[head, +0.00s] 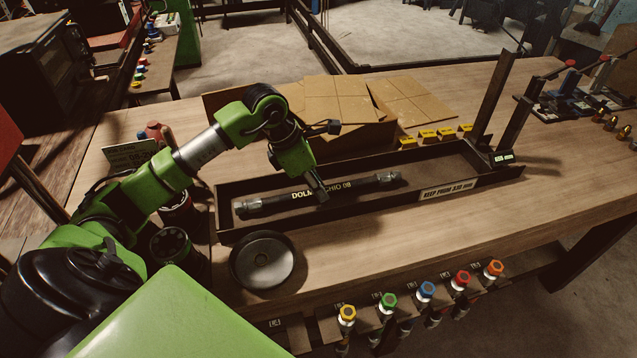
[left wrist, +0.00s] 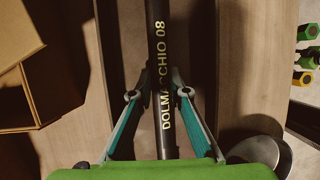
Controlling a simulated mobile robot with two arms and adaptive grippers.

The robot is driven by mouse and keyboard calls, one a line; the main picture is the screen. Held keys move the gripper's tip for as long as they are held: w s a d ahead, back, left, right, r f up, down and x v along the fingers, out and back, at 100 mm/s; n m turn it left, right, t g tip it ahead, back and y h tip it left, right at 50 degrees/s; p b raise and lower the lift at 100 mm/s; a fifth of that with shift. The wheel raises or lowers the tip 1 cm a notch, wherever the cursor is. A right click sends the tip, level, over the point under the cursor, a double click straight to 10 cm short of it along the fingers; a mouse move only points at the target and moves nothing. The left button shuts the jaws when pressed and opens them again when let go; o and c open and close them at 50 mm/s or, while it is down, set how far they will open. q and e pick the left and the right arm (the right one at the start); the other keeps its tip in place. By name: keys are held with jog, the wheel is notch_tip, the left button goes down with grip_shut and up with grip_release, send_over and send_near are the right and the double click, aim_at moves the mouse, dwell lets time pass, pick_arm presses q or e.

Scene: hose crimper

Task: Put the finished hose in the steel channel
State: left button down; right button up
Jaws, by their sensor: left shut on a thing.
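The finished hose (head: 360,184) is black with metal end fittings and gold lettering reading "DOLMACCHIO 08". It lies lengthwise within the long dark steel channel (head: 380,204), between its low walls. I cannot tell whether it rests on the channel floor. My left gripper (head: 321,195) reaches down from above and is shut on the hose near its middle, hiding part of the lettering. In the left wrist view the fingers (left wrist: 160,98) sit on both sides of the hose (left wrist: 157,35). My right gripper is not in view.
An open cardboard box (head: 345,100) stands behind the channel, with yellow blocks (head: 428,136) beside it. A round metal dish (head: 264,262) sits in front. Upright dark posts (head: 492,100) rise at the channel's right end. Colour-capped fittings (head: 426,289) line the front edge.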

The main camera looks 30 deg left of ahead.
pick_arm(q)
jog(key=shift+f, duration=0.1)
jog(key=c, duration=2.3)
grip_release()
jog(key=shift+f, duration=0.15)
jog(key=shift+c, duration=0.2)
jog(key=o, duration=0.4)
jog(key=shift+r, duration=0.35)
jog(key=b+v, duration=0.2)
jog(key=v, duration=0.9)
jog(key=shift+s+a+r, duration=0.15)
jog(key=shift+s+r, duration=0.05)
jog(key=shift+r, duration=0.15)
